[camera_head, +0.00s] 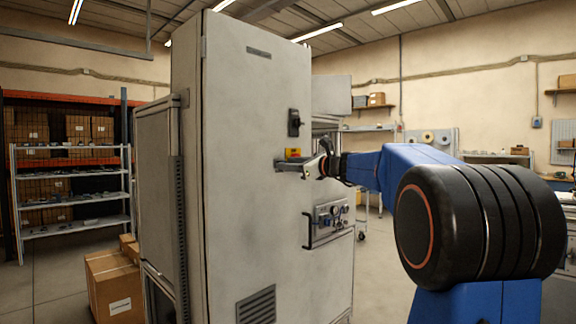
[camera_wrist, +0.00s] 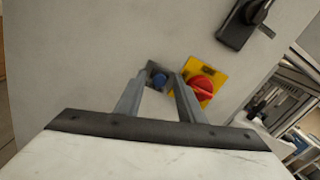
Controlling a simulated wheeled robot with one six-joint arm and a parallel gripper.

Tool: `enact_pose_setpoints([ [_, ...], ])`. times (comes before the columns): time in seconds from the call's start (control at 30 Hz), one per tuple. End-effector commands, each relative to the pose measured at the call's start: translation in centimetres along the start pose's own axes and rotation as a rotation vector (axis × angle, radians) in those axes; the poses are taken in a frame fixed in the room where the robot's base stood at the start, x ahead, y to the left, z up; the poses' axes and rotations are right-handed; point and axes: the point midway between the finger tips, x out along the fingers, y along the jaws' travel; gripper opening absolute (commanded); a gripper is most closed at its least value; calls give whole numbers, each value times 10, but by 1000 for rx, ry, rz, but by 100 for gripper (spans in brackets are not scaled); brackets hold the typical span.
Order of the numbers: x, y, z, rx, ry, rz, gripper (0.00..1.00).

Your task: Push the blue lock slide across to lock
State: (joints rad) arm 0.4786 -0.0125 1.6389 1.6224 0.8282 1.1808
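The blue lock slide (camera_wrist: 159,81) shows in the wrist view as a small blue knob on a dark grey plate on the cabinet face. My gripper (camera_wrist: 160,77) has its two grey fingers apart, one on each side of the blue knob. I see space between the fingers and the knob, but cannot tell how deep the tips reach. In the head view my gripper (camera_head: 290,165) is up against the grey cabinet (camera_head: 245,120), just below the yellow plate (camera_head: 293,153). The slide is hidden there by my gripper.
A red rotary knob (camera_wrist: 201,86) on the yellow plate sits close to the right of my right finger. A black handle (camera_wrist: 242,22) is above right. Lower on the cabinet are a control panel (camera_head: 331,213) and a black pull handle (camera_head: 309,231).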

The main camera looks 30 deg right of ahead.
Motion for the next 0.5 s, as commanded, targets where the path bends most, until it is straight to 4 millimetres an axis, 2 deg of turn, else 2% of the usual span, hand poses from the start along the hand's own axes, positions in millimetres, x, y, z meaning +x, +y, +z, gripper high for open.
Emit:
enact_pose_setpoints([
  [0.13, 10, 0, -1, 1, 1, 0, 35],
  [0.43, 11, 0, 0, 0, 1, 0, 35],
  [0.47, 11, 0, 0, 0, 1, 0, 33],
  [0.5, 11, 0, 0, 0, 1, 0, 23],
])
